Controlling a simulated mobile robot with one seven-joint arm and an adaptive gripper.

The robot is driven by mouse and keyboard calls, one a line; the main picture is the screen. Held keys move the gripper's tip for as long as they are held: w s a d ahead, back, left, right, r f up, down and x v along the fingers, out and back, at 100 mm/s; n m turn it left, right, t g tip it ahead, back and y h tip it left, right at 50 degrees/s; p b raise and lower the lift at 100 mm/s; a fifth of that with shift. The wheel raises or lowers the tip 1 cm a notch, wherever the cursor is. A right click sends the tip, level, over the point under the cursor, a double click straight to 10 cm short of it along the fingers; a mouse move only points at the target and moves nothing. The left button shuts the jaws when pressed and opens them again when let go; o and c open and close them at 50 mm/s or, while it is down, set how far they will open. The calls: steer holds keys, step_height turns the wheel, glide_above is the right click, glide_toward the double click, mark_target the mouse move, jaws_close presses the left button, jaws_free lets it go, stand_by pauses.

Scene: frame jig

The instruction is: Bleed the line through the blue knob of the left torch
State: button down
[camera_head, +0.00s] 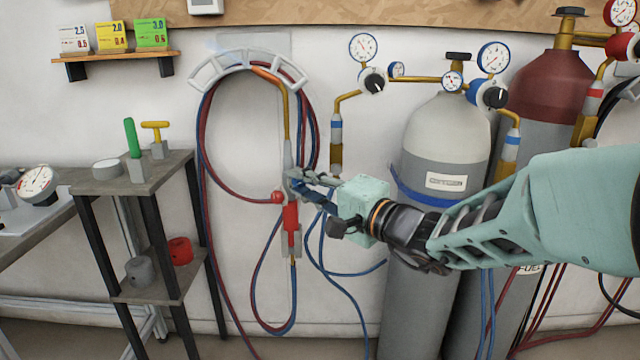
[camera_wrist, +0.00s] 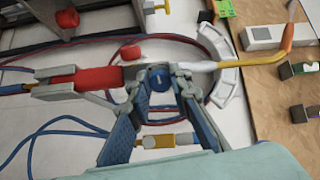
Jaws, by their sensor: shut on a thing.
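The left torch hangs upright on the wall, with its red handle (camera_head: 291,222) below my gripper and its brass neck running up to an orange tip. Its round red knob (camera_head: 278,197) sticks out to the left. My gripper (camera_head: 297,184) is at the torch body just above the handle. In the wrist view the torch lies across the picture, with the red handle (camera_wrist: 88,81) at left and the red knob (camera_wrist: 130,52) above it. The blue knob (camera_wrist: 158,76) is between my fingertips (camera_wrist: 161,84), which are shut on it. In the head view my fingers hide the blue knob.
A curved white hose hanger (camera_head: 240,58) holds red and blue hoses looped around the torch. A grey gas cylinder (camera_head: 440,150) and a red-topped cylinder (camera_head: 555,85) stand at right, beneath my arm. A shelf stand (camera_head: 125,180) with small items is at left.

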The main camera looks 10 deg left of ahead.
steer(key=shift+n, duration=0.7)
steer(key=c, duration=1.8)
jaws_free()
steer(key=shift+o, duration=0.2)
steer(key=v, duration=0.7)
steer(key=shift+d, duration=0.25)
steer(key=shift+s, duration=0.15)
